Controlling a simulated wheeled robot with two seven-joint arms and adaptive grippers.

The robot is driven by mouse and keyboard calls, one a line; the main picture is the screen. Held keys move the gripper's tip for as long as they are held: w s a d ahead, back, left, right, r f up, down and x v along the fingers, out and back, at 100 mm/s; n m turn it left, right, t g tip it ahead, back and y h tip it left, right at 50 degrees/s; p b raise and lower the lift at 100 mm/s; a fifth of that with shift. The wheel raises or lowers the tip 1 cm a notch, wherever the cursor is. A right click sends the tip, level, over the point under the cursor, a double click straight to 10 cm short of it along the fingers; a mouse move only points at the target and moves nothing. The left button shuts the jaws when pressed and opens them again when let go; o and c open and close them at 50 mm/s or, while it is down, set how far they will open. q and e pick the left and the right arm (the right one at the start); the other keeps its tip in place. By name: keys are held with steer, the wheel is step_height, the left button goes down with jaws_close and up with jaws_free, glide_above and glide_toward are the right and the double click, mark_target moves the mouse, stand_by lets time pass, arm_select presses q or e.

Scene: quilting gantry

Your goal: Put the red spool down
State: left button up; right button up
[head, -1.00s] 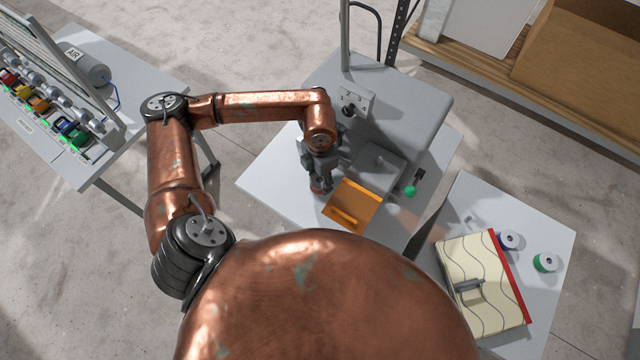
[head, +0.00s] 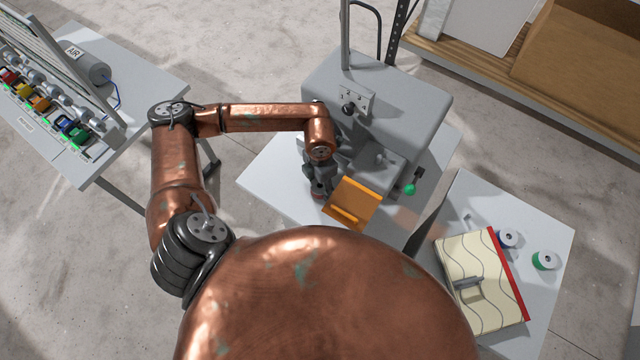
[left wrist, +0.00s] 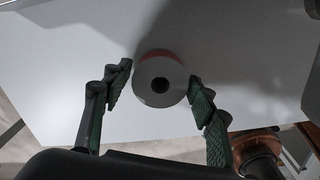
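The red spool (left wrist: 160,58) is between the fingertips of my left gripper (left wrist: 160,76) in the left wrist view. I see its pale round end with a dark hole and a red band at its far edge. In the head view my left gripper (head: 318,190) points down over the pale table (head: 268,180), left of the orange plate. I cannot tell whether the spool touches the table. My right gripper is not in view.
The orange plate (head: 354,204) is close to the right of the gripper. A grey machine (head: 410,100) stands behind it. A right-hand table holds a patterned pad (head: 480,265), a blue spool (head: 508,238) and a green spool (head: 544,260). Several colored spools sit in a rack at left.

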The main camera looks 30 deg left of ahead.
arm_select(q)
steer(key=shift+o, duration=1)
steer(key=shift+r, duration=0.1)
steer(key=shift+r, duration=0.3)
step_height(320, 180, up, 12)
steer(key=b, duration=0.2)
steer(key=shift+f, duration=0.2)
